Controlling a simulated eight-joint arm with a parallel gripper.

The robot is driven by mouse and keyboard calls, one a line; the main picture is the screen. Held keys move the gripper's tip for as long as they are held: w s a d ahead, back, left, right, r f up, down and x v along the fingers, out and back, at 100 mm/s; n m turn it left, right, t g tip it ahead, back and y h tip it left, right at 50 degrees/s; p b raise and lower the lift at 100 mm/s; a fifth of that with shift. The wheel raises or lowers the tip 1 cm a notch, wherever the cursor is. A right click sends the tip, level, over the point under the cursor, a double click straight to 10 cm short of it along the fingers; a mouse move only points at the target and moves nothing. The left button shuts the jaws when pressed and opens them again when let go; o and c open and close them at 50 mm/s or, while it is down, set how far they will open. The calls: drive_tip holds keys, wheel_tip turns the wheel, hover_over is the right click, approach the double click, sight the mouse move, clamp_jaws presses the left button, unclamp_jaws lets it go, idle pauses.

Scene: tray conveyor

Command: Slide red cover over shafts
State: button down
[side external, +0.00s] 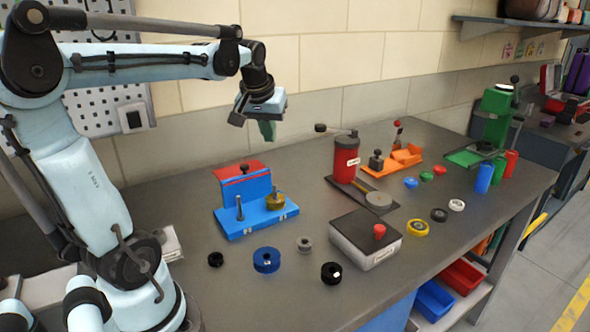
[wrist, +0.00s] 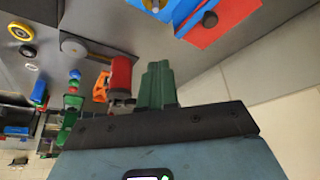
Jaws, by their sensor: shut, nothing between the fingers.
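The red cover (side external: 238,171) with a small dark knob lies on top of a blue block (side external: 246,189). In the wrist view the red cover (wrist: 222,17) is at the top right edge, partly cut off. In front of the block is a blue base (side external: 257,220) with two upright shafts. The left shaft (side external: 239,208) is bare, and a gold-coloured part (side external: 275,201) sits around the right shaft. My gripper (side external: 268,132) is in the air above and behind the red cover, clear of it. Its green fingers (wrist: 156,84) are shut and empty.
A red cylinder press (side external: 346,159) and an orange fixture (side external: 402,156) stand to the right. A grey box with a red button (side external: 366,238) is in front of them. Several loose rings, including a blue ring (side external: 266,260), lie near the front. The wall is close behind.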

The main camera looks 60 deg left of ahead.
sight(241, 167)
drive_tip(key=s+a+n+g, duration=0.1)
drive_tip(key=s+a+n, duration=0.1)
drive_tip(key=a, duration=0.8)
drive_tip(key=shift+a+r+n+g, duration=0.2)
drive_tip(key=shift+r+n+g, duration=0.25)
drive_tip(key=shift+n, duration=0.45)
drive_tip(key=shift+s, duration=0.1)
drive_tip(key=x, duration=1)
drive_tip(key=shift+a, duration=0.15)
drive_tip(key=shift+s+d+f, duration=0.1)
drive_tip(key=shift+s+d, duration=0.1)
drive_tip(key=shift+d, duration=0.25)
drive_tip(key=shift+s+d, duration=0.2)
drive_tip(key=shift+d, duration=0.25)
drive_tip(key=shift+s+d+f, duration=0.1)
drive_tip(key=shift+s+d, duration=0.1)
drive_tip(key=shift+d, duration=0.25)
drive_tip(key=shift+s+d+f, duration=0.1)
drive_tip(key=shift+s+d, duration=0.15)
drive_tip(key=shift+d, duration=0.2)
drive_tip(key=d, duration=0.7)
drive_tip(key=shift+d, duration=0.2)
